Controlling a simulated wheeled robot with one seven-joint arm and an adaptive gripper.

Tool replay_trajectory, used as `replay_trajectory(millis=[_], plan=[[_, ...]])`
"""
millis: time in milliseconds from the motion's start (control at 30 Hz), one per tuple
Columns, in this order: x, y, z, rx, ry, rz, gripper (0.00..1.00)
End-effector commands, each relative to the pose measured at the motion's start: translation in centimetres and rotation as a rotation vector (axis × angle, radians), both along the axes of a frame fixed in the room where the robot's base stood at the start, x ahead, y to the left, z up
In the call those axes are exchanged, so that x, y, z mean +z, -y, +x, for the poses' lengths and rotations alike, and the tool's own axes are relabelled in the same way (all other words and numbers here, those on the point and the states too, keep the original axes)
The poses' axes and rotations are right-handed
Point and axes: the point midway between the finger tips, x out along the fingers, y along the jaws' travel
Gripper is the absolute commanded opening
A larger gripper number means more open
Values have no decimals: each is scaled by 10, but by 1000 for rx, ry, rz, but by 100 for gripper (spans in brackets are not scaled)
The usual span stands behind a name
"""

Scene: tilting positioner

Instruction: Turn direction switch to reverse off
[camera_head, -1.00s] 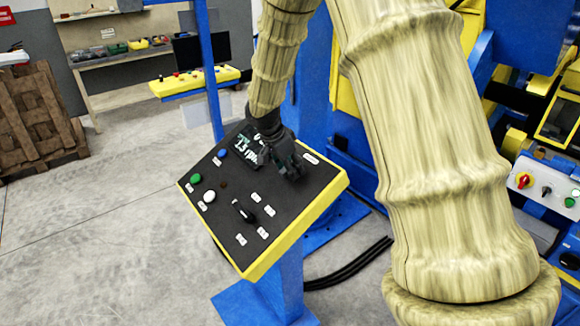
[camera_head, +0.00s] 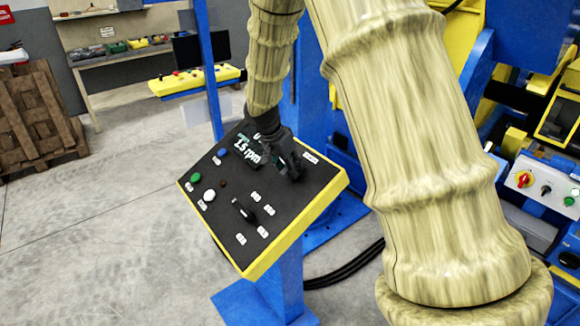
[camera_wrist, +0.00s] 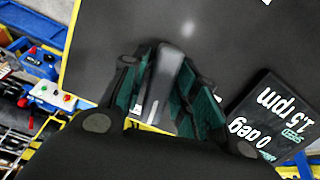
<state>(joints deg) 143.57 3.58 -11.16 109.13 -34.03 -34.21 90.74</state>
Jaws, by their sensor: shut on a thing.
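The tilted black control panel (camera_head: 220,228) with a yellow rim stands in the middle of the head view. My gripper (camera_head: 294,172) is at the panel's upper right part, beside the display. In the wrist view, my gripper (camera_wrist: 170,95) has its green-padded fingers on both sides of a dark grey switch handle (camera_wrist: 172,62) and is shut on it. The fingers hide much of this handle, and I cannot read its labels. A second black rotary switch (camera_head: 242,210) sits lower on the panel, with several small white labels around it, also unreadable.
The display (camera_head: 247,151) reads 1.5 rpm; the wrist view's display (camera_wrist: 275,115) also reads 0 deg. Green (camera_head: 196,178), white (camera_head: 209,196) and blue (camera_head: 222,153) buttons sit on the panel's left. Blue and yellow machinery (camera_head: 490,70) stands at right.

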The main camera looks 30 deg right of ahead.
Motion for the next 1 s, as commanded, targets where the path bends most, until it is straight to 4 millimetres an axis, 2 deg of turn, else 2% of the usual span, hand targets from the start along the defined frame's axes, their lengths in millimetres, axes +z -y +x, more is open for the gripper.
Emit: replay_trajectory(millis=[1000], plan=[[3, 2, -2, 842, -446, -37, 6]])
